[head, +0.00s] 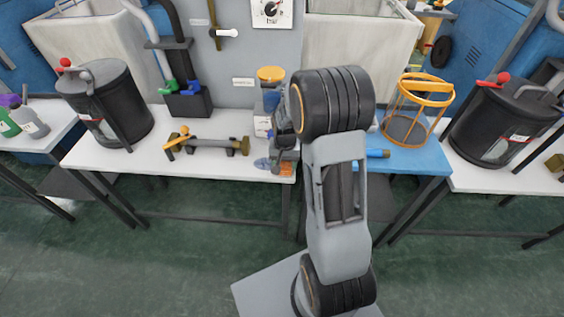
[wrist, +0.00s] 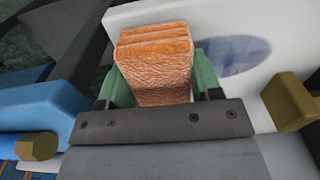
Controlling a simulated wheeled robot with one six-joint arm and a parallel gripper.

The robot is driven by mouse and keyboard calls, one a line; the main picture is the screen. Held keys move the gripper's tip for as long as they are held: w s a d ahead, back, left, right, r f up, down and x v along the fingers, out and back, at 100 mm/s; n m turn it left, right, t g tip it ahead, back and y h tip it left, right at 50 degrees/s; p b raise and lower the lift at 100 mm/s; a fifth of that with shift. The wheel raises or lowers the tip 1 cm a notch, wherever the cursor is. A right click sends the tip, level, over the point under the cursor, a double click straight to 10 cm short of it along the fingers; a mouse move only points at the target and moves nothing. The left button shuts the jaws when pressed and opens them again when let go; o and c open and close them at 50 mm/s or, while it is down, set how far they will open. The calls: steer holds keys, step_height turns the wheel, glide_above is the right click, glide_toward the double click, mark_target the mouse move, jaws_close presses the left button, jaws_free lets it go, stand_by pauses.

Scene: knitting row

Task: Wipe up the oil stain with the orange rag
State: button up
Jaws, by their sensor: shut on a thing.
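The orange rag (wrist: 155,50), a folded terry-like block, is held between the green fingers of my gripper (wrist: 158,82). In the head view the rag (head: 286,169) shows as a small orange patch at the white table's front right corner, largely hidden by my gripper (head: 284,155). The oil stain (wrist: 234,54) is a blue-grey oval on the white table, just right of the rag in the wrist view. In the head view the stain (head: 262,163) lies just left of my gripper, partly hidden. I cannot tell whether the rag touches the table.
The white table (head: 130,155) carries a metal bar on brass-coloured supports (head: 212,144) left of the stain and a black bin (head: 105,103). A yellow-lidded container (head: 270,74) stands behind. The blue table (head: 410,160) at right holds an orange wire cage (head: 415,108) and a blue cylinder (head: 378,153).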

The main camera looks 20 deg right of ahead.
steer(key=shift+s+f, duration=0.2)
step_height(320, 180, up, 6)
steer(key=p, duration=0.5)
steer(key=shift+w+r, duration=0.1)
steer(key=shift+w, duration=0.05)
steer(key=shift+r+p, duration=1.2)
steer(key=shift+r, duration=0.3)
